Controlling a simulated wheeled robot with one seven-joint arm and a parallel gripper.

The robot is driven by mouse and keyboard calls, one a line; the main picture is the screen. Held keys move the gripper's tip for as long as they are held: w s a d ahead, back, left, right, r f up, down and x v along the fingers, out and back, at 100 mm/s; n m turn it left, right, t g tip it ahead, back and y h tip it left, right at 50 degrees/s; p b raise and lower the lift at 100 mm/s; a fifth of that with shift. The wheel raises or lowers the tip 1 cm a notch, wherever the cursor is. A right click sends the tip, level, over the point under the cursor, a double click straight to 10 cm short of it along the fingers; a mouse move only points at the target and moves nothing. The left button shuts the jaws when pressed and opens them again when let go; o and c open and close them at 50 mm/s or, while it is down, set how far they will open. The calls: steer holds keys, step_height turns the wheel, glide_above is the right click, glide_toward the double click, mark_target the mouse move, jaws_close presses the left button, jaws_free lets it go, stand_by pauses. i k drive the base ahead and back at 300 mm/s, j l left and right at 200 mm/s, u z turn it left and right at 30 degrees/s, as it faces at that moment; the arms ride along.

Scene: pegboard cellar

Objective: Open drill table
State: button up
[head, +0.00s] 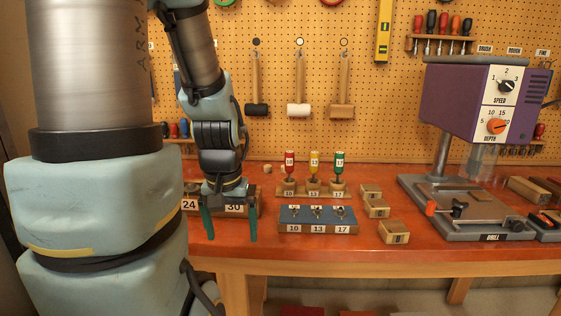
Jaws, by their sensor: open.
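The drill (456,105) stands at the right of the bench, with a purple head, SPEED and DEPTH dials and a grey column. Its grey drill table (484,223), labelled DRILL, lies low at the column's foot. An orange knob (431,208) and a black knob (458,206) sit at the table's front left. I cannot tell how its clamp stands. My gripper (229,236) points down at the bench's front left, well left of the drill. Its green fingers are apart with nothing between them, in front of a block marked 24 and 30 (234,209).
Mallets (298,85) hang on the pegboard. The orange bench's front strip (330,248) is clear.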

mark_target(483, 208)
steer(key=k+l, duration=0.2)
steer(key=l, duration=0.2)
steer(key=k+l, duration=0.25)
steer(key=l, duration=0.2)
steer(key=k+l, duration=0.2)
steer(key=l, duration=0.2)
steer(key=k+l, duration=0.25)
steer(key=l, duration=0.15)
